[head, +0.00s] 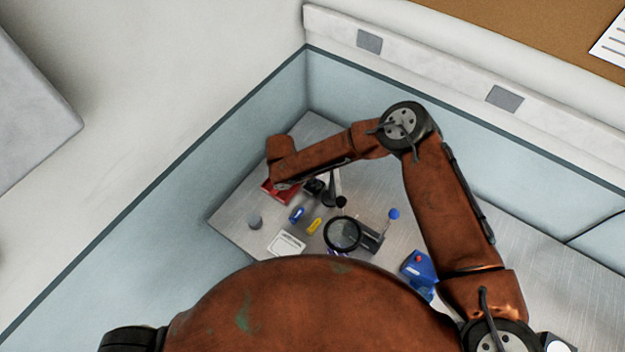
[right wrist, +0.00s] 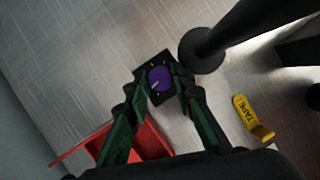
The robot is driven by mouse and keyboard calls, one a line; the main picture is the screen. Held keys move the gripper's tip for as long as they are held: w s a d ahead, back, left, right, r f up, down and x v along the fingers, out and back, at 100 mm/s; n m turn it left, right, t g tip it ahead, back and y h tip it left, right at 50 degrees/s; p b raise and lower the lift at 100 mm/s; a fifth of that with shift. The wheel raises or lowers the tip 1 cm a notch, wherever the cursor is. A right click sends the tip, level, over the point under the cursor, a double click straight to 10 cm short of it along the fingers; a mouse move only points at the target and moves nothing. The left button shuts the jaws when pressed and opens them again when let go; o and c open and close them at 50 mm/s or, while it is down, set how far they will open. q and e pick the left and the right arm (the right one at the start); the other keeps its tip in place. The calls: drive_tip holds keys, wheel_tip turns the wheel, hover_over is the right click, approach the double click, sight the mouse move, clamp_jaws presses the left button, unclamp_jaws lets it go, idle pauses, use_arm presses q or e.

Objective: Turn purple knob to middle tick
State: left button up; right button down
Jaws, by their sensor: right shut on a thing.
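The purple knob (right wrist: 160,79) sits on a small black square module in the right wrist view. A pale pointer line shows on the knob, toward its lower left, and light tick marks show on the black face around it; the exact tick it points at is too small to tell. My right gripper (right wrist: 159,77) has its two green and black fingers on either side of the knob, shut on it. In the head view the black module (head: 314,187) shows partly beside my right wrist, and the knob cannot be made out. My left gripper is not in view.
A red tray (right wrist: 150,144) lies close under my right fingers. A dark stand (right wrist: 203,52) rises just right of the module. A magnifier (head: 342,234) and a blue box (head: 419,267) stand farther along the table.

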drive_tip(key=shift+m+g+p, duration=0.4)
drive_tip(key=shift+m, duration=0.8)
drive_tip(key=m+g, duration=0.1)
drive_tip(key=m, duration=0.1)
drive_tip(key=shift+w+m+h+p, duration=0.1)
drive_tip(key=shift+m+h+p, duration=0.2)
drive_tip(key=m+g, duration=0.1)
drive_tip(key=m, duration=0.2)
drive_tip(key=shift+w+m+g, duration=0.1)
drive_tip(key=shift+m+g, duration=0.2)
drive_tip(key=m+g, duration=0.1)
drive_tip(key=m, duration=0.2)
drive_tip(key=shift+w+m+y, duration=0.1)
drive_tip(key=shift+m+y, duration=0.2)
drive_tip(key=shift+y, duration=0.1)
drive_tip(key=m, duration=0.2)
drive_tip(key=m+g+y, duration=0.1)
drive_tip(key=m, duration=0.1)
drive_tip(key=shift+w+d+g, duration=0.1)
drive_tip(key=shift+g, duration=0.2)
drive_tip(key=m, duration=0.2)
drive_tip(key=m+y+p, duration=0.1)
drive_tip(key=m, duration=0.1)
drive_tip(key=shift+w+d+r+m+g+y, duration=0.1)
drive_tip(key=shift+w+m+g+y, duration=0.05)
drive_tip(key=shift+m+g+y, duration=0.15)
drive_tip(key=shift+m+p, duration=0.3)
drive_tip(key=c, duration=2)
unclamp_jaws()
